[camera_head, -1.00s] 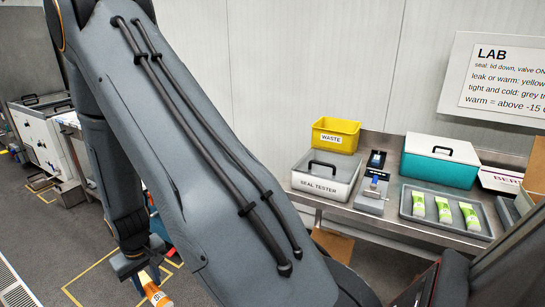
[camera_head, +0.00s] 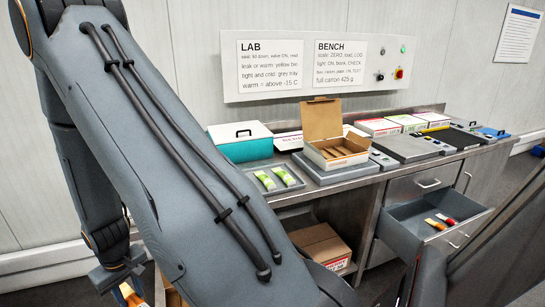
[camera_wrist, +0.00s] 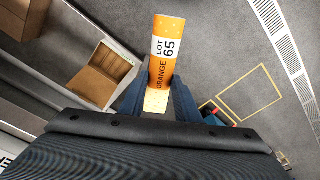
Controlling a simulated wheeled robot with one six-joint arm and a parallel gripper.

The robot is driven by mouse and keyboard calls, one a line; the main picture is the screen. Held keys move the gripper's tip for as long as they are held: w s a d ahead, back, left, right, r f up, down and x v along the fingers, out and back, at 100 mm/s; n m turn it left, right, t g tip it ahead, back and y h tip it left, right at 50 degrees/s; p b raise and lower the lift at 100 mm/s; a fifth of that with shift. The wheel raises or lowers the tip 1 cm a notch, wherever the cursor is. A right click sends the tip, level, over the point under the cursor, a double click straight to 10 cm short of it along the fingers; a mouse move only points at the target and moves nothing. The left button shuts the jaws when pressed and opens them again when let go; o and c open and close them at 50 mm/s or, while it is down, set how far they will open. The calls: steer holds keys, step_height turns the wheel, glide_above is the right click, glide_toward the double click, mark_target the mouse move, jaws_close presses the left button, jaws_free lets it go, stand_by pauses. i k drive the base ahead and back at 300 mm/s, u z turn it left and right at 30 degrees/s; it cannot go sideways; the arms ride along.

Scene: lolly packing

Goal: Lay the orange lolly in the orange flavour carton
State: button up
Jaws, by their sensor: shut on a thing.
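The orange lolly (camera_wrist: 164,55) is an orange tube-shaped pack lettered ORANGE, LOT 65, with a pale lower end. My gripper (camera_wrist: 157,100) is shut on it, and the pack sticks out past the fingers. In the head view my gripper (camera_head: 118,272) hangs low at the left with the orange pack (camera_head: 131,295) under it, cut by the picture edge. An open brown carton (camera_head: 345,162) with its lid up and dividers inside stands on the bench, far from my gripper. Its flavour print is too small to read, so I cannot tell which carton is orange.
The bench holds a teal box (camera_head: 240,150), a grey tray (camera_head: 262,191) with green packs and several flavour cartons (camera_head: 405,122) at the back. An open drawer (camera_head: 405,218) juts out with two small packs. A brown box (camera_head: 318,247) sits below. Another open box (camera_wrist: 88,88) shows in the wrist view.

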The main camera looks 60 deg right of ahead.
mark_target(335, 152)
steer(key=z, duration=2.35)
steer(key=i, duration=0.4)
